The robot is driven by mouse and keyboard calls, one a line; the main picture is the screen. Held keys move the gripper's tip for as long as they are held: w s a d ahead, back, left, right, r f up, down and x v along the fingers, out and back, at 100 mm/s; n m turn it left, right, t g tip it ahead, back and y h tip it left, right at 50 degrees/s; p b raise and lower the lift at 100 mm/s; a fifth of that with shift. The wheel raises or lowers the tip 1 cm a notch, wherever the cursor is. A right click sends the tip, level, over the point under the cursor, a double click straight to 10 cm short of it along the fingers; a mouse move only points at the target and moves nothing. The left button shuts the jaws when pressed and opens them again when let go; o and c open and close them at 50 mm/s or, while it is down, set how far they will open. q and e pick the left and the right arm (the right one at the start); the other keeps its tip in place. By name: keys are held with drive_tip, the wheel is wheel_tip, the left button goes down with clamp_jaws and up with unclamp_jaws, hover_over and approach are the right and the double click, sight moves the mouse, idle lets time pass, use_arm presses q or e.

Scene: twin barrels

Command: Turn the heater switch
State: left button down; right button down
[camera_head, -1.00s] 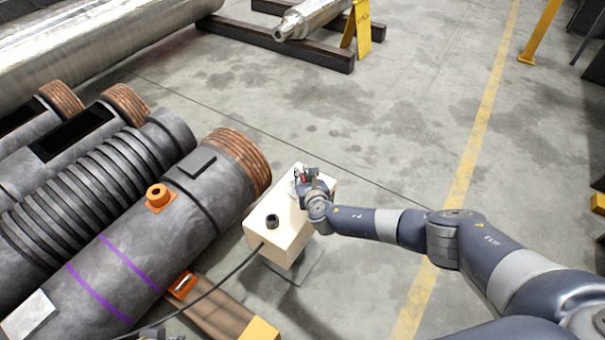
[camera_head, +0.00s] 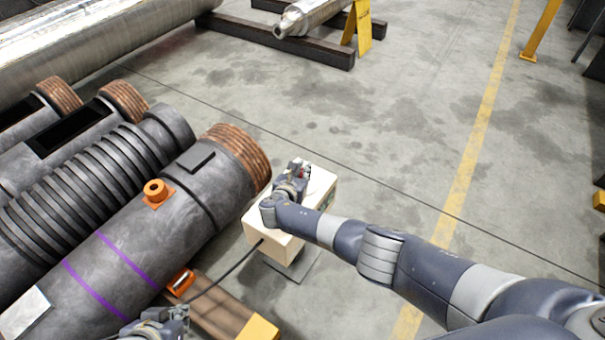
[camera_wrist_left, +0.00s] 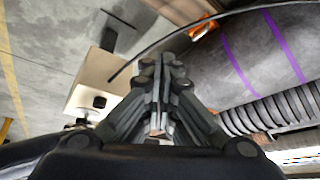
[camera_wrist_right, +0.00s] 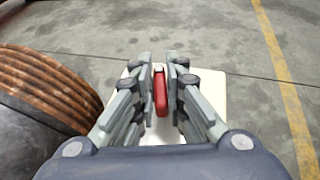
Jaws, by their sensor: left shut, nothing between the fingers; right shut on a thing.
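In the right wrist view, a red switch handle (camera_wrist_right: 161,95) sits above the pale box top (camera_wrist_right: 214,95). My right gripper (camera_wrist_right: 161,68) is shut on this handle, one finger on each side. In the head view, my right gripper (camera_head: 303,170) is over the far part of the box and hides much of its top. My left gripper (camera_head: 184,313) is at the bottom edge, apart from the box. In the left wrist view its fingers (camera_wrist_left: 160,62) are shut and empty.
Large dark barrels with copper ends (camera_head: 235,152) lie at the left. A black cable (camera_head: 225,274) runs from the box towards my left gripper. A wooden beam (camera_head: 215,312) with a yellow end lies in front.

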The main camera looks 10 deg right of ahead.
use_arm(q)
drive_tip(key=w+d+r+t+h+b, duration=0.2)
drive_tip(key=w+d+r+t, duration=0.2)
drive_tip(key=w+r+t, duration=0.45)
use_arm(e)
drive_tip(key=shift+f+m+g+h, duration=0.1)
drive_tip(key=shift+m+g+h, duration=0.3)
drive_tip(key=shift+m+h, duration=0.45)
drive_tip(key=shift+w+d+m+g+h+b, duration=0.1)
drive_tip(key=shift+m+g+h+b, duration=0.3)
drive_tip(key=shift+b, duration=0.4)
drive_tip(key=shift+m+h+b, duration=0.25)
drive_tip(key=shift+b, duration=0.3)
use_arm(q)
drive_tip(key=w+d+r+t+h, duration=0.1)
drive_tip(key=w+r+t, duration=0.1)
drive_tip(key=r, duration=0.4)
drive_tip(key=w+d+r+t+h, duration=0.1)
drive_tip(key=w+r+t, duration=0.1)
drive_tip(key=r, duration=0.4)
drive_tip(key=shift+m+t, duration=0.3)
drive_tip(key=shift+t, duration=0.45)
use_arm(e)
drive_tip(key=shift+r+g, duration=0.2)
drive_tip(key=shift+g, duration=0.1)
use_arm(q)
drive_tip(key=shift+w+d+r, duration=0.1)
use_arm(e)
drive_tip(key=c, duration=1.7)
unclamp_jaws()
